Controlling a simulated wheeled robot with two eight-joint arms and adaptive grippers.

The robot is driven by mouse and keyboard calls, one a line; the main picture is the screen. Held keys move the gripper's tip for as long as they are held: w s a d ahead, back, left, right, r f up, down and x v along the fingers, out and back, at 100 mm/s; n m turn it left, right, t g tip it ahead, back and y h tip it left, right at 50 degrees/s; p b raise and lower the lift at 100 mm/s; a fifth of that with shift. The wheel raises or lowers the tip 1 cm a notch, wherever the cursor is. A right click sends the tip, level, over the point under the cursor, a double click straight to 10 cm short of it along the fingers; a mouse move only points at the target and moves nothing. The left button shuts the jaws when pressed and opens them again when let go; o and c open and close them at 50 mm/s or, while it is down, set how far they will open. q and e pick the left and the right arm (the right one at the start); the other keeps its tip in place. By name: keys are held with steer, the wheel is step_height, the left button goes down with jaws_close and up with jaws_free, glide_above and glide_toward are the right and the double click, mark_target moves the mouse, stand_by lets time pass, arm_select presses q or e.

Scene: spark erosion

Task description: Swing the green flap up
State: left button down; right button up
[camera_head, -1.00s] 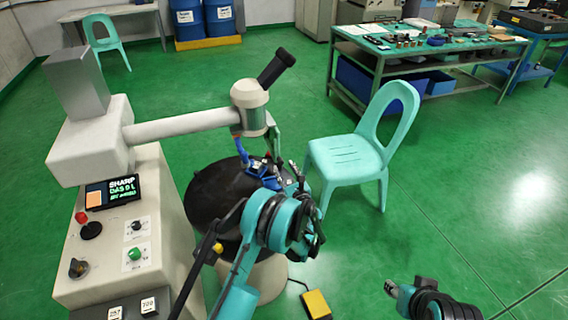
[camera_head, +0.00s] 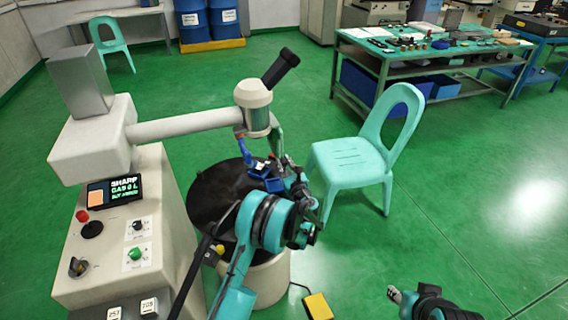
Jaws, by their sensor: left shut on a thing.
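The green flap (camera_head: 277,138) is a narrow green strip at the right side of the machine's cream round head (camera_head: 254,108). It hangs down, and its lower end is partly hidden by my gripper. My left gripper (camera_head: 281,162) reaches up from below to the flap's lower end and is shut on it. The fingers are small and dark, so the exact grip is hard to see. My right gripper (camera_head: 394,294) is low at the right, away from the machine. Its fingers are too small to tell open from shut.
A black round table (camera_head: 208,195) with blue parts (camera_head: 262,180) lies under the head. The control cabinet (camera_head: 170,262) stands at left. A turquoise chair (camera_head: 350,160) stands close on the right. A yellow pedal (camera_head: 317,306) is on the floor. Open green floor lies at right.

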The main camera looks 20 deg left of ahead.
arm_select(q)
steer(key=shift+w+d, duration=0.1)
steer(key=shift+d, duration=0.05)
steer(key=w+d+r+n+p, duration=0.3)
steer(key=w+d+r+n, duration=0.45)
steer(key=n, duration=0.75)
steer(key=s+a+r+n+p, duration=0.1)
steer(key=s+r+n+p, duration=0.1)
steer(key=r+n, duration=0.5)
steer(key=s+a+r+n+p, duration=0.2)
steer(key=s+r+n+p, duration=0.1)
steer(key=r+n, duration=0.5)
steer(key=shift+a+n+p, duration=0.3)
steer(key=shift+n, duration=0.2)
